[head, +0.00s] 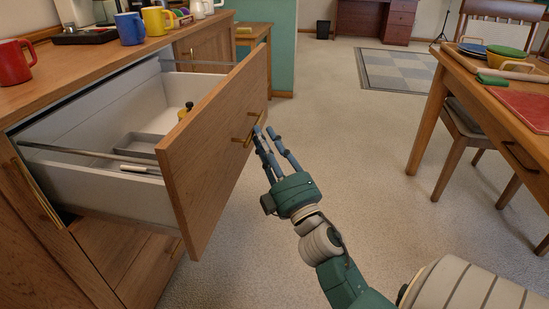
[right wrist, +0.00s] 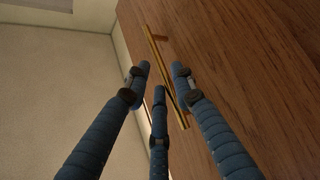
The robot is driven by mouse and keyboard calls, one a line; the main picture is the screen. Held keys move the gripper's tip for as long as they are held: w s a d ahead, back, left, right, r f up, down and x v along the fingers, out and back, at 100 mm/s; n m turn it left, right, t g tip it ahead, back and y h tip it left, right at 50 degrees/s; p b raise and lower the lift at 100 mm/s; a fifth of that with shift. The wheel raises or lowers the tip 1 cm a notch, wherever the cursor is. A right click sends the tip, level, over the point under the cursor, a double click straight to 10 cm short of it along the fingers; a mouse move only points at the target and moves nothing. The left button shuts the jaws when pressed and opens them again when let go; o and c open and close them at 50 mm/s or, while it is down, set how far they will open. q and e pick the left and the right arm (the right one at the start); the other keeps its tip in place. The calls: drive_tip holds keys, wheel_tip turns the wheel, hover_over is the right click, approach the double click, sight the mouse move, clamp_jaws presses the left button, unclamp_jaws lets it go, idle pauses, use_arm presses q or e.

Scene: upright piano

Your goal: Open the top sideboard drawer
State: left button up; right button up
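The top sideboard drawer (head: 215,145) is pulled far out of the sideboard, its white inside showing. Its slim brass handle (head: 248,130) is on the wooden front; the handle (right wrist: 152,45) also crosses the right wrist view at a slant. My right gripper (head: 264,133) is at the drawer front, its blue fingertips close beside the handle. In the right wrist view its three fingers (right wrist: 160,74) are spread apart, with the handle showing between and beyond them. I cannot tell whether any finger touches it. My left gripper is out of view.
Inside the drawer are a grey tray (head: 138,144) and a small yellow-and-black item (head: 185,110). A red mug (head: 14,62), a blue mug (head: 130,28) and a yellow mug (head: 157,20) stand on the sideboard top. A table (head: 440,85) stands at right; the carpet between is clear.

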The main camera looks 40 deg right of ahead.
drive_tip(key=v, duration=0.7)
drive_tip(key=shift+s, duration=0.2)
drive_tip(key=shift+a+f, duration=0.15)
